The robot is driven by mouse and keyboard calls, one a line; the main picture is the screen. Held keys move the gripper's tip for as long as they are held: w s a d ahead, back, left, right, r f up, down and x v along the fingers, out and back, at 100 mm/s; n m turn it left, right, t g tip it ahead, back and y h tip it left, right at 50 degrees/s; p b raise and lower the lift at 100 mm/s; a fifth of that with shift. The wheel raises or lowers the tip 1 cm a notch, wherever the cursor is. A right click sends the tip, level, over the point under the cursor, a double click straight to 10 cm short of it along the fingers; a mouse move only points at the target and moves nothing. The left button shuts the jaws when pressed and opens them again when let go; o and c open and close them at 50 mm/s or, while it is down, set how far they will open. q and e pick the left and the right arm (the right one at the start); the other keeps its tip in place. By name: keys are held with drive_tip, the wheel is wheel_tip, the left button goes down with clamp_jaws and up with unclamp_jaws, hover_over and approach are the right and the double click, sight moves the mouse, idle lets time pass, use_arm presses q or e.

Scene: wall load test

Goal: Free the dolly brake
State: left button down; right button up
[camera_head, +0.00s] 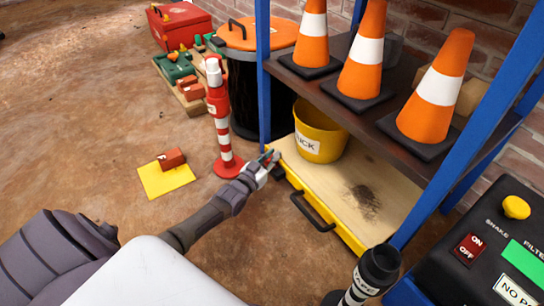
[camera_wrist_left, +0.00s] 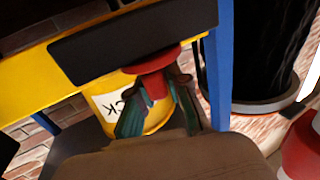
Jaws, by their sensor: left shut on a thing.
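The yellow-edged dolly (camera_head: 345,200) with a wooden deck stands under the shelf. It has a black handle on its front and a dark smudge on the deck. My left gripper (camera_head: 268,158) is at the dolly's near left corner. In the left wrist view, a red brake piece (camera_wrist_left: 152,82) with a flat round top sits below a black bar on the dolly's yellow edge. The left gripper (camera_wrist_left: 158,105) is shut on the red brake piece, with a teal-padded finger on each side of its stem. My right gripper is not in view.
A yellow bucket (camera_head: 322,137) stands on the deck. Orange cones (camera_head: 362,62) stand on the shelf above, between blue uprights (camera_head: 263,75). A red striped post (camera_head: 220,125) and a black bin with an orange lid (camera_head: 250,35) are close left. A control box (camera_head: 490,240) is at right.

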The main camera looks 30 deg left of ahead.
use_arm(q)
drive_tip(key=shift+w+f+m+g+h+b, duration=0.1)
drive_tip(key=shift+m+g+h+b, duration=0.05)
drive_tip(key=shift+m+h+b, duration=0.8)
drive_tip(key=shift+f+m+g+h+b, duration=0.15)
drive_tip(key=shift+m+h+b, duration=0.4)
drive_tip(key=shift+h+b, duration=0.7)
drive_tip(key=shift+r+m+g+h+b, duration=0.25)
drive_tip(key=shift+m+g+h+b, duration=0.15)
drive_tip(key=shift+m+h, duration=0.5)
drive_tip(key=shift+h, duration=0.4)
drive_tip(key=shift+d, duration=0.1)
drive_tip(key=c, duration=1.1)
unclamp_jaws()
drive_tip(key=v, duration=1.2)
drive_tip(key=shift+r, duration=0.1)
